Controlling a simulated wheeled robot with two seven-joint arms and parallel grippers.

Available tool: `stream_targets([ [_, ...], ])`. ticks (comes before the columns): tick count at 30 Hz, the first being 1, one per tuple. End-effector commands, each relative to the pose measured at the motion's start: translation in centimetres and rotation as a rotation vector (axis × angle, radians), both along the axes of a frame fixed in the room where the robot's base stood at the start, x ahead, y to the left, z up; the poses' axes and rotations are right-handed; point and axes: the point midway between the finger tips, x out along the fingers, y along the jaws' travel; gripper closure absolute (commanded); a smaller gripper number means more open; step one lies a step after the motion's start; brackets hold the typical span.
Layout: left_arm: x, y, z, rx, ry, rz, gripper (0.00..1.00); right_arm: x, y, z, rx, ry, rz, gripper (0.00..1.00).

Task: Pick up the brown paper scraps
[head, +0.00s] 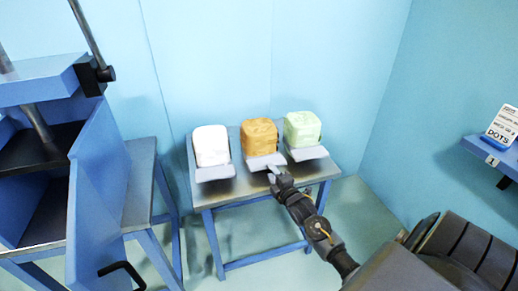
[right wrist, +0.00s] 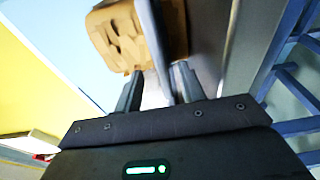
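The brown paper scraps (head: 259,136) form a cube-like, crumpled bundle on a grey scoop-like tray (head: 265,161), the middle one of three on the metal-topped table. My right gripper (head: 273,172) is at the front edge of this tray, below the bundle. In the right wrist view the brown scraps (right wrist: 126,36) show at the top, beyond the fingertips. The two fingers (right wrist: 158,76) stand apart on either side of a light grey part of the tray; I cannot tell whether they touch it. My left gripper is not in view.
A white bundle (head: 210,145) and a pale green bundle (head: 302,129) sit on similar trays on either side, close by. A blue press-like machine (head: 95,180) stands at the left. A blue shelf with a sign (head: 503,126) is on the right wall.

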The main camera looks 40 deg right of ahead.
Motion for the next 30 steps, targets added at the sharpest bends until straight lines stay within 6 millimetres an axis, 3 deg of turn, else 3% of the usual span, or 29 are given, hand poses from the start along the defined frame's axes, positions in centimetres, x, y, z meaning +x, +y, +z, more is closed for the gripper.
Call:
stream_targets([
  [4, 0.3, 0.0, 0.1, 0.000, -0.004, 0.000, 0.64, 1.4, -0.2, 0.0, 0.000, 0.000, 0.000, 0.60],
  [12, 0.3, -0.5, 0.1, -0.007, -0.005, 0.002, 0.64, 1.6, -0.2, -0.1, 0.000, 0.001, 0.000, 0.61],
  [21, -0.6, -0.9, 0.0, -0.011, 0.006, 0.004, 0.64, 1.5, -0.2, -0.1, 0.000, 0.001, 0.000, 1.00],
  [30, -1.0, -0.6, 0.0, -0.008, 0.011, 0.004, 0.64, 1.5, -0.3, 0.0, 0.000, -0.001, 0.000, 1.00],
])
